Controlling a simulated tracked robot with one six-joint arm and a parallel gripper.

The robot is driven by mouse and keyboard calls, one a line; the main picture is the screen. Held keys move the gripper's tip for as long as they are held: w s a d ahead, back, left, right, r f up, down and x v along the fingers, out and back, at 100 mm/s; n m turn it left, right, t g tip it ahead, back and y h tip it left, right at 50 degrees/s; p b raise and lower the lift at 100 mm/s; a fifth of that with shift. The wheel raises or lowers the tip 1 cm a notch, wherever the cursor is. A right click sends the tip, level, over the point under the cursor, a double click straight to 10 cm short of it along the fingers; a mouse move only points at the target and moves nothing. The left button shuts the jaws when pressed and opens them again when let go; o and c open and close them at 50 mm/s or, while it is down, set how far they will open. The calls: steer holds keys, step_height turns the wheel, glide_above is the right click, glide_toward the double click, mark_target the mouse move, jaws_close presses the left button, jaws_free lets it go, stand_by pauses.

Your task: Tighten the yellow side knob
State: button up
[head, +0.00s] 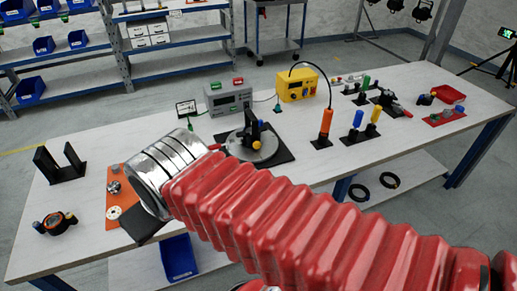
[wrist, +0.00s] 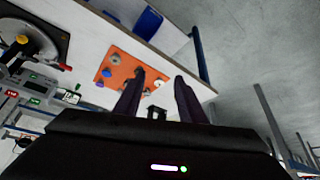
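A small yellow knob (head: 262,125) shows on an upright black part of a device with a pale round disc (head: 268,150), on a dark plate on the bench. In the wrist view, the yellow knob (wrist: 22,39) shows at the upper left beside the disc. I cannot tell whether it is tight. My gripper (wrist: 160,77) has two dark fingers spread apart with nothing gripped, well to the right of the knob in the wrist view. An orange plate (wrist: 117,65) with several small knobs lies beyond the fingers. In the head view, my arm hides most of my gripper.
The orange plate (head: 115,184) lies near my arm's end. A black bracket (head: 60,165) and a round dark item (head: 55,223) stand on the left. A grey box (head: 228,98), a yellow box (head: 297,85) and an orange-handled tool (head: 325,125) stand behind and right of the device.

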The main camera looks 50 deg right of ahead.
steer(key=shift+o, duration=0.6)
steer(key=shift+w+d, duration=0.25)
steer(key=shift+d, duration=0.05)
steer(key=w+d+f+m+t+h, duration=0.1)
steer(key=w+d, duration=0.3)
steer(key=d, duration=0.2)
steer(key=w+d+f+m+h, duration=0.1)
steer(key=w+d+f+h, duration=0.15)
steer(key=d, duration=0.35)
steer(key=m+t+h, duration=0.4)
steer(key=t, duration=0.1)
glide_toward(257, 146)
steer(key=shift+y, duration=0.25)
steer(key=v, duration=0.5)
steer(key=shift+s+r, duration=0.15)
steer(key=shift+s, duration=0.2)
steer(key=x, duration=1.4)
